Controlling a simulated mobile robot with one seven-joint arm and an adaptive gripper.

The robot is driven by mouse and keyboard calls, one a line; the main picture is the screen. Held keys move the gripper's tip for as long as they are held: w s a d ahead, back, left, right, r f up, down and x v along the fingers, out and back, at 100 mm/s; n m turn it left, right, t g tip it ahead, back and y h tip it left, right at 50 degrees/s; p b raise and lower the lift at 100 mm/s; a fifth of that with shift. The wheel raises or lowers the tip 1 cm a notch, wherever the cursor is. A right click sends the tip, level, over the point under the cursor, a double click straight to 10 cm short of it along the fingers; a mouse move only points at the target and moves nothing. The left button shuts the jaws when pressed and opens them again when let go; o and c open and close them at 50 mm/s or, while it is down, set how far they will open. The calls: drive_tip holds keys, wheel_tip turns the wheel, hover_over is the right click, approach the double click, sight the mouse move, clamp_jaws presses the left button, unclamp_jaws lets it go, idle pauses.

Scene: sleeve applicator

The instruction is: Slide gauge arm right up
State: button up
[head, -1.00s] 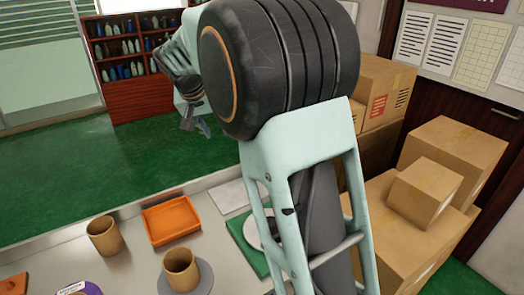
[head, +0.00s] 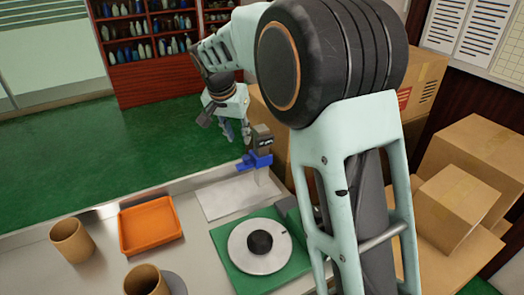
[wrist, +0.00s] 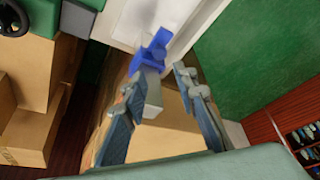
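A blue gauge arm (head: 256,161) sits on a grey upright post with a dark top (head: 261,137), at the back right of the bench. In the wrist view the blue gauge arm (wrist: 152,52) and its grey post lie ahead, between the lines of my fingers. My gripper (head: 237,137) is just left of and above the gauge arm in the head view. The wrist view shows my gripper (wrist: 158,80) with its fingers spread wide. Nothing is clasped, and I cannot tell whether a finger touches the post.
A green base with a pale round disc (head: 250,256) lies in front of the post, and a white plate (head: 225,198) beside it. An orange tray (head: 150,225) and brown cups (head: 72,240) stand to the left. Cardboard boxes (head: 455,205) are at the right.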

sight(246, 157)
drive_tip(key=x, duration=1.1)
drive_tip(key=shift+w+f, duration=0.1)
drive_tip(key=shift+c, duration=0.7)
clamp_jaws()
